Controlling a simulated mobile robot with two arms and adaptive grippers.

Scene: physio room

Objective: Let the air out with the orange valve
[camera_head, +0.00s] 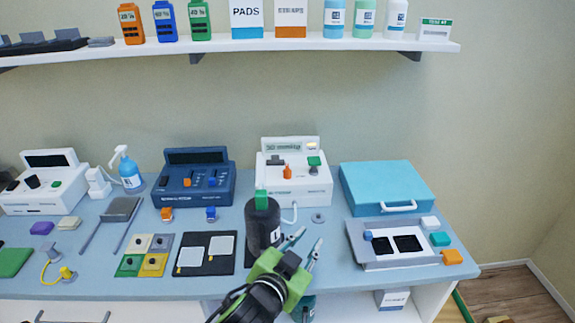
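The orange valve (287,171) is a small orange piece standing on the front of the white device (310,186) at the back of the bench. A dark grey lever and a green button sit beside it. A dark upright cylinder (262,228) with a green top and a white label marked L stands in front of the device. A pale hose runs down from the device beside it. My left gripper (305,241) reaches up from the bottom, in front of the device and right of the cylinder. Its fingers are apart with nothing seen between them. My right gripper is out of view.
A blue device (193,187) and a white one (45,186) stand to the left. A turquoise case (384,184) and a tray with dark pads (361,242) lie to the right. A stocked shelf (240,45) hangs above. Black mat (188,265) lies left.

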